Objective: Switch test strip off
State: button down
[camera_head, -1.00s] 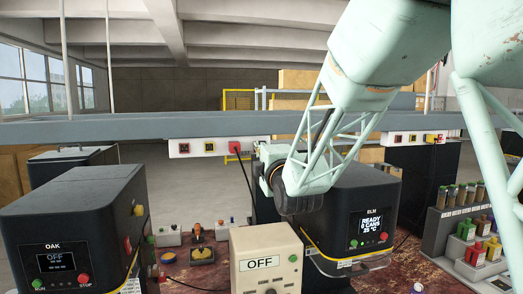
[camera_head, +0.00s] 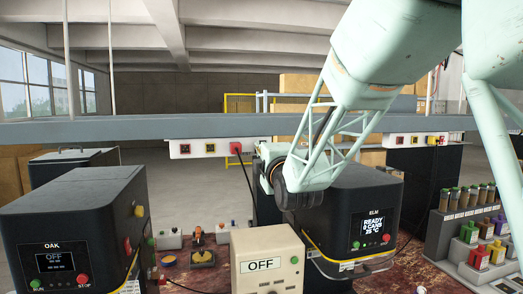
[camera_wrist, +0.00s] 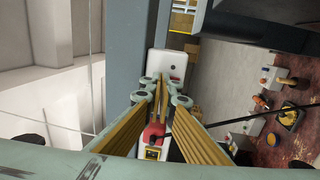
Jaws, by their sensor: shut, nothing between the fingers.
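A white power strip (camera_head: 217,148) is fixed to the front of the grey beam. It carries red and yellow sockets, and a black cable hangs from its right-hand red part. My arm covers the strip's right end in the head view. In the wrist view this end shows as a white plate (camera_wrist: 179,66) with a dark part and a small red spot. My gripper (camera_wrist: 166,88) is shut and empty, its fingertips in front of the strip near this plate. Whether they touch is unclear. A red part (camera_wrist: 153,135) shows between the fingers. The switch position cannot be read.
A second strip (camera_head: 415,140) hangs on the beam at right. Dark OAK (camera_head: 70,230) and ELM (camera_head: 365,210) machines flank a beige box marked OFF (camera_head: 266,263). The black cable (camera_wrist: 270,115) runs away from the strip, close to my fingers.

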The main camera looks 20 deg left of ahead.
jog(key=shift+s, duration=0.1)
jog(key=v, duration=1.2)
jog(key=shift+d, duration=0.1)
dwell(0.5)
